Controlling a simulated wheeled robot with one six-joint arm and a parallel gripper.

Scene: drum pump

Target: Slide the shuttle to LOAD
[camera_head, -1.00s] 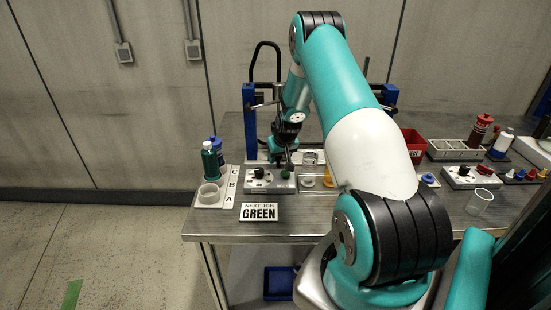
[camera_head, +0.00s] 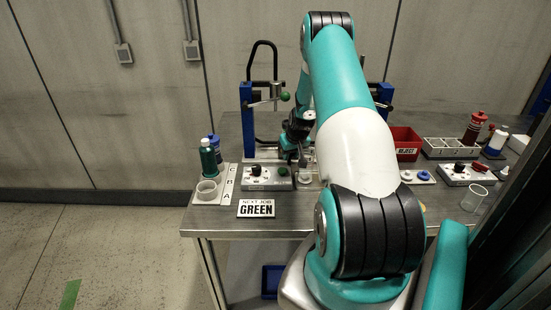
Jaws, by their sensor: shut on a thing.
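My gripper (camera_head: 302,158) is small and dark in the head view, low between the blue posts of the press frame (camera_head: 247,122), just behind the control box. It is shut on what appears to be the shuttle, at the foot of the frame. The shuttle is mostly hidden by the gripper and my arm, so its exact position along its track cannot be told. No readable LOAD mark shows.
A GREEN job sign (camera_head: 256,208) lies nearest. A red bin (camera_head: 403,140) stands to the right.

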